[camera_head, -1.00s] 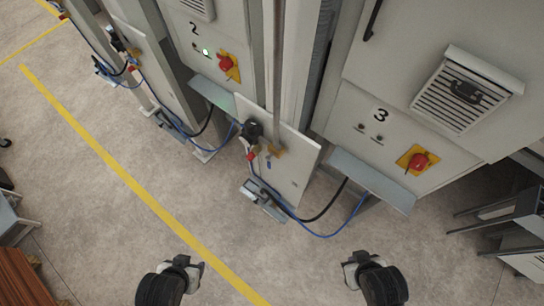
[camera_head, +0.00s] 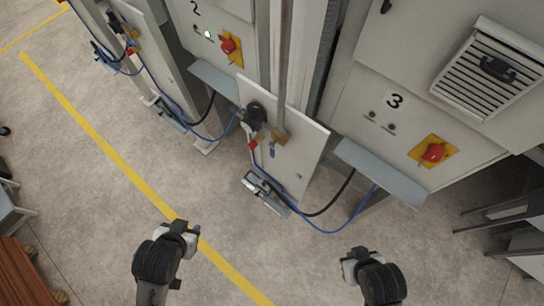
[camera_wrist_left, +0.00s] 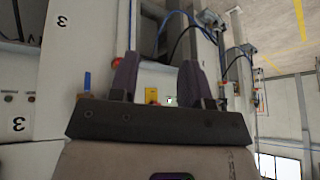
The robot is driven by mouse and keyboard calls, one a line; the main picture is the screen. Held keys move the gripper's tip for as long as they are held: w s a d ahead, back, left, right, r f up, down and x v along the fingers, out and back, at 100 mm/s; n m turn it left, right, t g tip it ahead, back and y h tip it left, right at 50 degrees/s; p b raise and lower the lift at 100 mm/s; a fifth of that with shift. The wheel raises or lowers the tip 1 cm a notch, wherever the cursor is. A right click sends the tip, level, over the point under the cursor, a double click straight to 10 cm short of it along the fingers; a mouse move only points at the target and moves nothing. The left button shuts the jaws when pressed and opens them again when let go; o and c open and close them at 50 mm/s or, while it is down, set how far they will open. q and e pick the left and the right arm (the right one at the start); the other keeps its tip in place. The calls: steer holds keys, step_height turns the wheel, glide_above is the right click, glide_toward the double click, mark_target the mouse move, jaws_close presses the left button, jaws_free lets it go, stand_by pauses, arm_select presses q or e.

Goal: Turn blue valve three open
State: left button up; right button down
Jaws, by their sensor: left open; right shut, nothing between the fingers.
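A small valve with a blue handle (camera_head: 272,150) and brass body sits on the light panel (camera_head: 300,166) between the cabinets marked 2 and 3. In the left wrist view, a blue handle (camera_wrist_left: 87,80) stands upright on a brass fitting, left of the fingers. My left gripper (camera_head: 192,236) is over the floor near the yellow line, below and left of the valve, and apart from it. Its two dark fingers (camera_wrist_left: 158,66) are spread with nothing between them. My right gripper (camera_head: 350,264) is over the floor below cabinet three, shut and empty.
Cabinet three has a red knob (camera_head: 433,152) on a yellow plate and a projecting grey ledge (camera_head: 380,173). Blue and black hoses (camera_head: 330,224) loop below the panel beside a metal pedal-like unit (camera_head: 264,192). The floor (camera_head: 300,255) between my grippers is clear.

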arm_select(q)
steer(key=w+d+f+m+t+b, duration=0.2)
steer(key=w+f+m+b, duration=0.1)
steer(key=w+f+b, duration=0.55)
steer(key=m+t+h+b, duration=0.2)
steer(key=t+h, duration=0.4)
steer(key=h, duration=0.6)
glide_toward(271, 152)
steer(key=p+x, duration=0.1)
steer(key=x, duration=0.9)
steer(key=shift+w+d+f, duration=0.1)
steer(key=shift+w+d, duration=0.05)
steer(key=shift+d, duration=0.05)
arm_select(e)
step_height(271, 152, down, 12)
steer(key=shift+r, duration=0.15)
arm_select(q)
steer(key=shift+c, duration=0.2)
jaws_close()
